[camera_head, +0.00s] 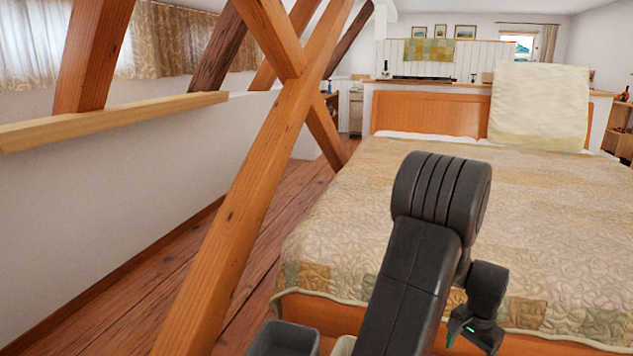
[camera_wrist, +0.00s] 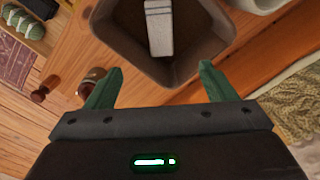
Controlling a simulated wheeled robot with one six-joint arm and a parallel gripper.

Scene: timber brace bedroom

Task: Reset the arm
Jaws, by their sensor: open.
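My dark arm rises from the lower middle of the head view, bends at a thick rounded joint, and comes down at the right. My gripper (camera_head: 474,335) shows small and only partly there, in front of the bed's near edge. In the wrist view my gripper (camera_wrist: 160,68) has its two green fingers well apart, with nothing between them. Beyond the fingertips is a dark grey open bin (camera_wrist: 115,30) with a light grey object (camera_wrist: 160,28) inside. I cannot tell what that object is.
The bed (camera_head: 430,215) with a patterned quilt fills the right. A crossed timber brace (camera_head: 255,160) stands left of it, with a low wall and rail (camera_head: 110,122) beyond. Bare wooden floor (camera_head: 100,300) runs between.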

